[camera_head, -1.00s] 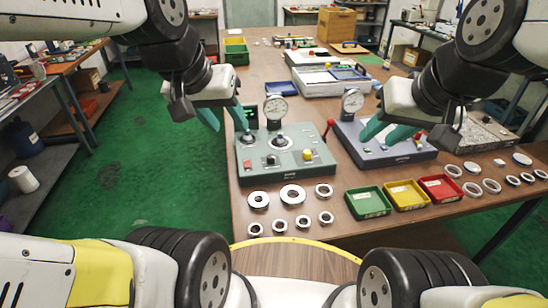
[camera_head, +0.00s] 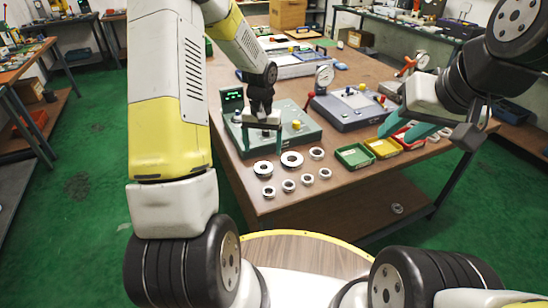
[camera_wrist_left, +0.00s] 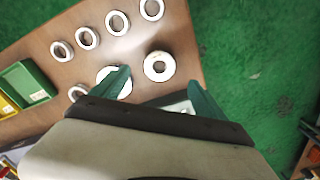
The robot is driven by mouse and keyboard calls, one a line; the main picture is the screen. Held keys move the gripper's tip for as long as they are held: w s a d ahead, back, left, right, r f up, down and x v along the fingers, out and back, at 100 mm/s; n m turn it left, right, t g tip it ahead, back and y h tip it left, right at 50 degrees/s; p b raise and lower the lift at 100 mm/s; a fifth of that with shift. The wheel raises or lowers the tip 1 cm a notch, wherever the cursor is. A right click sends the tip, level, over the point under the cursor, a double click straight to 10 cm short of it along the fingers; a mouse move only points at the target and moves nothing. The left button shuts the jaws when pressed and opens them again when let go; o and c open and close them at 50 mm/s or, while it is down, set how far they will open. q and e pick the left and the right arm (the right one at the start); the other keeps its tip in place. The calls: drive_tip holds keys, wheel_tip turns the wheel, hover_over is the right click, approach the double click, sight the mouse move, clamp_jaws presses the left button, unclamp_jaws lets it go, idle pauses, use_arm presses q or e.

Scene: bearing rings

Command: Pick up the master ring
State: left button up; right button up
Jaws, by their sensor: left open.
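Two larger steel rings lie at the table's front left: a thick one (camera_head: 263,169) at left and a wider one (camera_head: 292,159) beside it. I cannot tell which ring is the master ring. My left gripper (camera_head: 262,152) points down, open and empty, just behind these rings at the front of the grey-green gauge fixture (camera_head: 309,134). In the left wrist view the thick ring (camera_wrist_left: 159,66) shows between the fingers of my left gripper (camera_wrist_left: 160,78); the wider ring (camera_wrist_left: 107,74) is partly behind one finger. My right gripper (camera_head: 390,137) is open and empty over the coloured trays.
Several smaller rings (camera_head: 288,185) lie along the front edge. A green tray (camera_head: 354,156), a yellow tray (camera_head: 382,148) and a red tray are to their right. A blue-grey gauge fixture (camera_head: 350,110) stands behind. A ring (camera_head: 397,208) lies on the lower shelf.

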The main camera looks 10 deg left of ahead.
sight(263, 164)
use_arm(q)
drive_tip(key=f, duration=0.8)
drive_tip(key=shift+w+f, duration=0.2)
clamp_jaws()
drive_tip(key=shift+r, duration=0.1)
